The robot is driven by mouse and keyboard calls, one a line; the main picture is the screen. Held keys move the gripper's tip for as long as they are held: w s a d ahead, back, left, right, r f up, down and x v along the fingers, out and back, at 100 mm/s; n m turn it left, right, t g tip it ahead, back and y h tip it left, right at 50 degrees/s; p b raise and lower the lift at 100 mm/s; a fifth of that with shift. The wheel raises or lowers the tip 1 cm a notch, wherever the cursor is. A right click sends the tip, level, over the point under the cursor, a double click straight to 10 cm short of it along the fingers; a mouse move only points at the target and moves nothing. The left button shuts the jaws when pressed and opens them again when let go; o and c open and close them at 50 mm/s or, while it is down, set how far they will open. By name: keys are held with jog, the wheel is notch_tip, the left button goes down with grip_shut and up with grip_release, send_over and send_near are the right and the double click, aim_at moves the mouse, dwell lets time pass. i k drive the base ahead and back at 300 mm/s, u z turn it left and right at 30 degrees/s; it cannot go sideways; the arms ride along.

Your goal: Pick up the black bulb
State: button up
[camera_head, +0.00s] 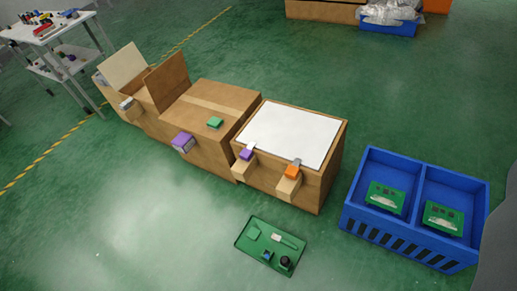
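A small dark round object (285,262), which looks like the black bulb, sits in the lower right part of a green tray (240,239) on the floor. It is small in the picture and its details are hard to make out. A small blue item (267,255) lies just left of it, and a pale brush-like item (284,241) lies above it. A green item (253,232) lies in the tray's upper left. My gripper is not in view.
A cardboard box with a white top (293,135) and wooden lever fixtures stands behind the tray. More boxes (217,98) stand to its left. A blue divided crate (408,243) with green boards is at right. The floor left of the tray is clear.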

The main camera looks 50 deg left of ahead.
aim_at(285, 261)
jog(key=u, duration=0.85)
jog(key=k, duration=1.1)
jog(key=u, duration=0.05)
